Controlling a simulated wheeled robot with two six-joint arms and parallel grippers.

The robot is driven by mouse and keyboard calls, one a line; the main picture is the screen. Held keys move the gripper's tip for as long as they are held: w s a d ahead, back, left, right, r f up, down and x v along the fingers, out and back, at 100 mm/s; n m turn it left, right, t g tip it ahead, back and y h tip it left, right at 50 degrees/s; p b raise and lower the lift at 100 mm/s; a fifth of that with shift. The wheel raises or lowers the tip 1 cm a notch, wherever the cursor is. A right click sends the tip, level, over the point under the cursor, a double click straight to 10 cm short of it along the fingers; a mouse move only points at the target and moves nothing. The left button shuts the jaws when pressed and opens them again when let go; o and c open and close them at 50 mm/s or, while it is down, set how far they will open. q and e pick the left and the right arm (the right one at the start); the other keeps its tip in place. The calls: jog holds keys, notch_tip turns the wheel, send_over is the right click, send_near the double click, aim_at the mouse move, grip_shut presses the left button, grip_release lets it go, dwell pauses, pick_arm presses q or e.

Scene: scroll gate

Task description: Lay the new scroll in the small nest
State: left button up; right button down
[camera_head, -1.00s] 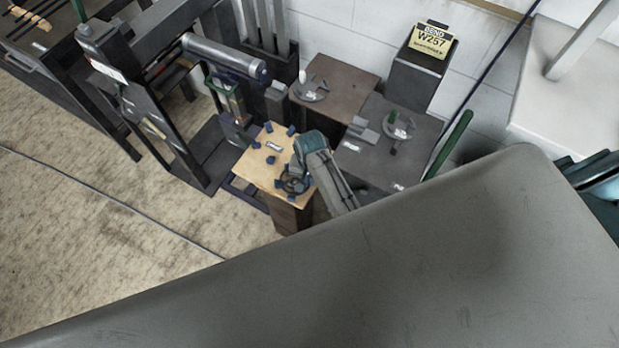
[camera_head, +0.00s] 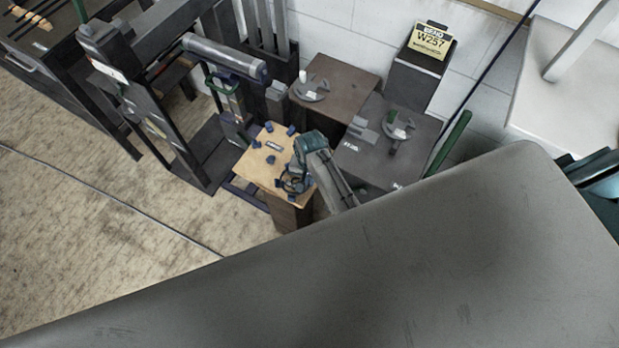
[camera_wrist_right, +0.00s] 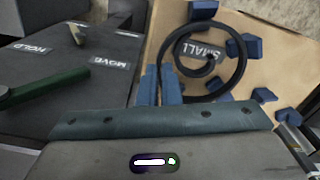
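The new scroll, a dark spiral (camera_wrist_right: 240,73), is over the small nest on a light wooden board (camera_wrist_right: 294,60) marked SMALL. Blue blocks (camera_wrist_right: 252,47) of the nest stand around it; I cannot tell whether it touches the board. The scroll also shows in the head view (camera_head: 290,186), partly behind my gripper. My right gripper (camera_wrist_right: 160,82) is at the scroll's left side in the wrist view, its blue fingers close together and seemingly closed on the outer bar. It also shows in the head view (camera_head: 300,172).
A dark table (camera_head: 365,165) with a round fixture adjoins the board, and a brown table (camera_head: 345,80) stands behind. A frame with a metal roller (camera_head: 220,57) stands left. A green bar (camera_wrist_right: 45,88) lies near the wrist.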

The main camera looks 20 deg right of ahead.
jog(key=shift+f, duration=0.25)
jog(key=c, duration=1.6)
grip_release()
jog(key=shift+o, duration=0.2)
jog(key=shift+r, duration=0.5)
notch_tip(320, 180, up, 10)
jog(key=b, duration=0.2)
jog(key=shift+s+d+b, duration=0.15)
jog(key=shift+d+b, duration=0.05)
jog(key=shift+b, duration=0.1)
jog(key=shift+s+f, duration=0.1)
jog(key=shift+f, duration=0.1)
